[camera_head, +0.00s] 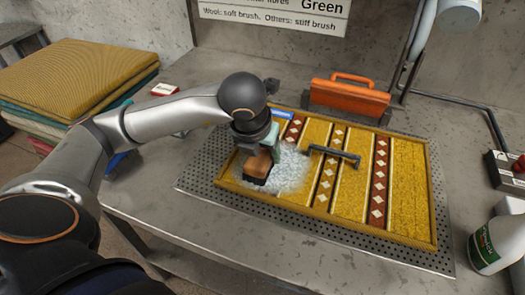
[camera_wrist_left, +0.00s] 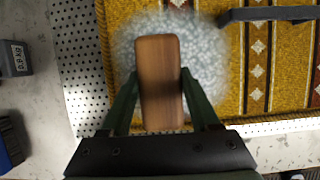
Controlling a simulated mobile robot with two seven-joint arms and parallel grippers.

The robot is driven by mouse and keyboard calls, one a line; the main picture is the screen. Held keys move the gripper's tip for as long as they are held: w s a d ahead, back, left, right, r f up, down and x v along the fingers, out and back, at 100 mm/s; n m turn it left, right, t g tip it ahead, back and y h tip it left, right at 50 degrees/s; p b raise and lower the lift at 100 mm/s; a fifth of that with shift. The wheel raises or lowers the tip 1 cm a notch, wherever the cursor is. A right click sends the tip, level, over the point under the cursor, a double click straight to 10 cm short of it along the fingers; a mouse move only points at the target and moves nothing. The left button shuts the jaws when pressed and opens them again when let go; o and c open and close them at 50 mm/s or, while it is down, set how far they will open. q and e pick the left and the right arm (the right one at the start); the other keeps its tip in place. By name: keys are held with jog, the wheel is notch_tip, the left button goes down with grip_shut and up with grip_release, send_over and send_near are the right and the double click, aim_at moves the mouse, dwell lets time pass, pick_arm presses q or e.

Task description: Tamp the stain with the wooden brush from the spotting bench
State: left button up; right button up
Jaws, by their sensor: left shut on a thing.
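My left gripper (camera_wrist_left: 160,98) is shut on the wooden brush (camera_wrist_left: 160,65), whose brown block sits between the two fingers in the left wrist view. In the head view the wooden brush (camera_head: 257,167) is over the left part of the rug, at the left edge of a whitish foamy stain patch (camera_head: 288,172). The patch (camera_wrist_left: 205,50) also surrounds the brush in the wrist view. I cannot tell whether the bristles press on the rug. The patterned yellow and red rug (camera_head: 408,190) lies flat on a perforated plate (camera_head: 445,262). My right gripper is not in view.
A dark bar-shaped handle (camera_head: 334,154) lies on the rug right of the foam. An orange box (camera_head: 348,98) stands behind the rug. A white bottle (camera_head: 494,247) and a switch box (camera_head: 507,170) stand at right. Folded rugs (camera_head: 75,75) are stacked at left.

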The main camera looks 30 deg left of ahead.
pick_arm(q)
jog(key=shift+r, duration=0.2)
jog(key=shift+f+b, duration=0.55)
jog(key=shift+b, duration=0.1)
dwell(0.3)
jog(key=shift+r, duration=0.1)
dwell(0.3)
jog(key=shift+w+r+p, duration=0.1)
jog(key=shift+r+p, duration=2.15)
jog(key=shift+r, duration=1.2)
